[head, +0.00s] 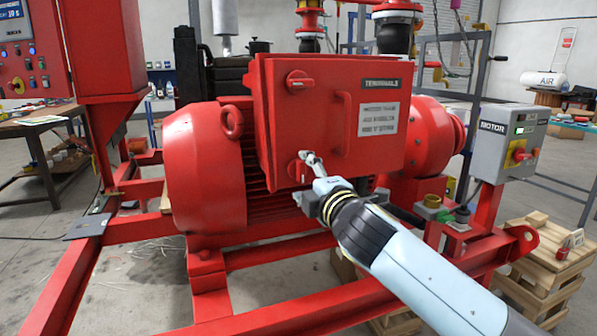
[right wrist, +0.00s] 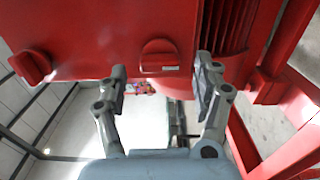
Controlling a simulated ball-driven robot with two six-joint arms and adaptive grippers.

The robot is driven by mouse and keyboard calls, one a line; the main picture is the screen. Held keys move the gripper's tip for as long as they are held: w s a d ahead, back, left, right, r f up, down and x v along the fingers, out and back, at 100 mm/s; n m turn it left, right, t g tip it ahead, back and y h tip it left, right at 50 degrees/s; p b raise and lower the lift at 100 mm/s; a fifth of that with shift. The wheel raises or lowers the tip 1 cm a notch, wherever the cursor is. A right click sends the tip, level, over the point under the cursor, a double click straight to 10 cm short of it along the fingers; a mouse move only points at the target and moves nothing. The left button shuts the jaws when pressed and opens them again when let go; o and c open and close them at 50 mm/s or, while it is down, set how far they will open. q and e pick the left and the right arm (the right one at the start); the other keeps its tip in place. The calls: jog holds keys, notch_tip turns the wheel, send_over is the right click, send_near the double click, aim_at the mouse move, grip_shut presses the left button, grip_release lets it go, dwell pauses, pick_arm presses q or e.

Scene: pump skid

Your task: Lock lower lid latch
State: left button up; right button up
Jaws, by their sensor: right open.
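The red terminal box (head: 335,120) has a closed-looking lid marked TERMINALS. Its lower lid latch, a red round knob with a raised grip (head: 296,170), is at the lower left of the lid, partly covered by my right gripper (head: 310,172). In the right wrist view the lower latch (right wrist: 160,56) shows between and just beyond the spread fingers of the right gripper (right wrist: 162,70), which is open and empty. I cannot tell whether a finger touches it. The upper lid latch (head: 299,80) also shows in the right wrist view (right wrist: 32,66). My left gripper is not in view.
The lid's bar handle (head: 368,120) stands right of the lower latch. The ribbed red motor (head: 205,165) lies behind and below the box. Red skid rails (head: 305,312) run in front. A grey MOTOR switch box (head: 508,143) stands at the right, near stacked wooden pallets (head: 548,270).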

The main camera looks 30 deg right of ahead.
aim_at(303, 174)
jog(key=shift+x, duration=1.8)
jog(key=c, duration=1.2)
